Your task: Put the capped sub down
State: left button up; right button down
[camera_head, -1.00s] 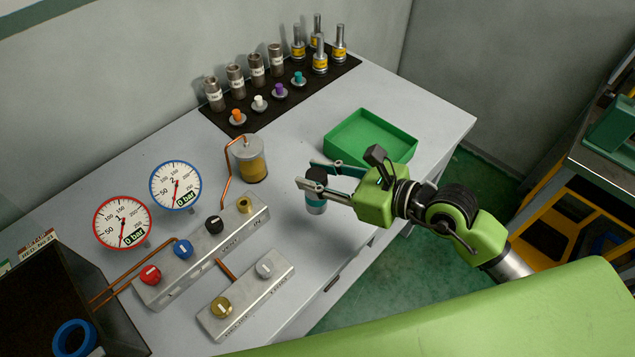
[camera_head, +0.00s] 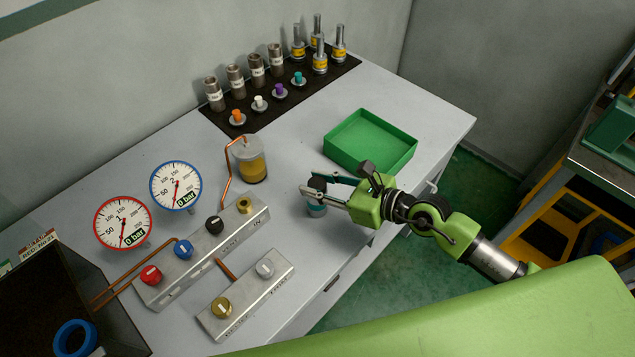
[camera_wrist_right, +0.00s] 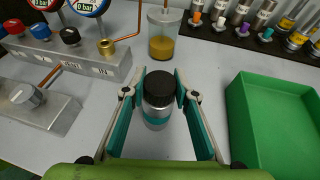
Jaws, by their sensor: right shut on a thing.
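The capped sub (camera_head: 317,210) is a short metal cylinder with a teal band and a black cap. It is upright near the front edge of the grey table; whether its base touches the table I cannot tell. My right gripper (camera_head: 315,187) is shut on it, one finger on each side near the cap. In the right wrist view the capped sub (camera_wrist_right: 158,101) sits between the fingertips of the right gripper (camera_wrist_right: 158,90). My left gripper is not in view.
A green tray (camera_head: 408,160) stands right of the capped sub. A jar of amber liquid (camera_head: 252,168) is behind it. A metal valve block (camera_head: 215,245) and two gauges are on the left. A black mat (camera_head: 345,68) holds several fittings at the back. Bare table surrounds the sub.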

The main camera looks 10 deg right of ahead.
jog(key=c, duration=1.6)
grip_release()
jog(key=shift+f, duration=0.1)
jog(key=shift+r, duration=0.25)
jog(key=shift+s+d+f, duration=0.1)
jog(key=shift+s+d, duration=0.15)
jog(key=shift+s, duration=0.05)
jog(key=shift+b+v, duration=1.8)
jog(key=shift+v, duration=3.8)
